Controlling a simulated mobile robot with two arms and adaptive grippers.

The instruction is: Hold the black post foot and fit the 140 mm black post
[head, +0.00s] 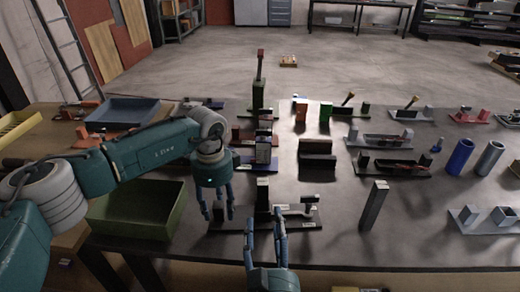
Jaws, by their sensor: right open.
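A black post (374,206) stands upright and alone on the dark table, right of centre. I cannot tell for certain whether this is the post foot. My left gripper (218,213) points down over the base's left end, its fingers apart with nothing seen between them. My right gripper (265,226) points away from me in front of the base. It is open and empty, its fingers partly covering the base.
A green tray (117,217) and a blue tray (122,112) stand at the left. A blue cylinder (460,157) and a grey cylinder (489,159) stand at the right. Several small fixtures fill the table behind. Bare tabletop surrounds the post.

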